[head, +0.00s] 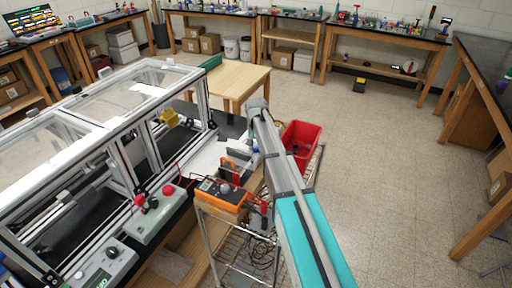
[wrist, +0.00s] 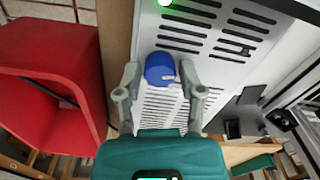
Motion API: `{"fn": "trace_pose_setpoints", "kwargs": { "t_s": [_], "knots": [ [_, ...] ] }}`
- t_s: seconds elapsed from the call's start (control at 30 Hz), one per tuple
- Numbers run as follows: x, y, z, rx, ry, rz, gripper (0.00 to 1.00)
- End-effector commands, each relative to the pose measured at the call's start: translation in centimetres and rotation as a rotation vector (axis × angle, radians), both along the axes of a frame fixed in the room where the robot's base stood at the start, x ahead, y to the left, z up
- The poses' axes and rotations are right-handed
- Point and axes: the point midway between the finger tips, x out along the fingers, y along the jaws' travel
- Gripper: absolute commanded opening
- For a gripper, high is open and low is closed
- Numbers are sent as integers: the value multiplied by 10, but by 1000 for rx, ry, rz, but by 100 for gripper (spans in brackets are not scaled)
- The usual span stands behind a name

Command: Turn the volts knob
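A round blue knob (wrist: 160,68) stands out from a light grey panel with dark vent slots (wrist: 230,32) in the wrist view. I cannot read any label that marks it as the volts knob. My gripper (wrist: 160,76) is open, with one grey finger on each side of the knob. A small gap shows between each finger and the knob, so it appears not to be clamped. A bright green light (wrist: 165,3) glows on the panel at the top edge. In the head view my arm hides most of the area around the gripper.
A red bin (head: 301,138) stands right of my arm; its wall (wrist: 45,75) fills the left of the wrist view. An orange meter (head: 222,194) sits on a wire cart. A framed clear enclosure (head: 120,95) stands left. Open floor (head: 390,170) lies right.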

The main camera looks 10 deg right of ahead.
Motion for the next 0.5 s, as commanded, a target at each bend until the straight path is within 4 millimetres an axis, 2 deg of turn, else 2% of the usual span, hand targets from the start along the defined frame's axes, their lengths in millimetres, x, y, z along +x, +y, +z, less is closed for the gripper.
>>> {"fn": "trace_pose_setpoints", "kwargs": {
  "t_s": [0.03, 0.2, 0.5],
  "knots": [
    [0, 0, 0, 0, 0, 0, 31],
    [0, 0, 0, 0, 0, 0, 0],
    [0, 0, 0, 0, 0, 51, 0]
  ]
}}
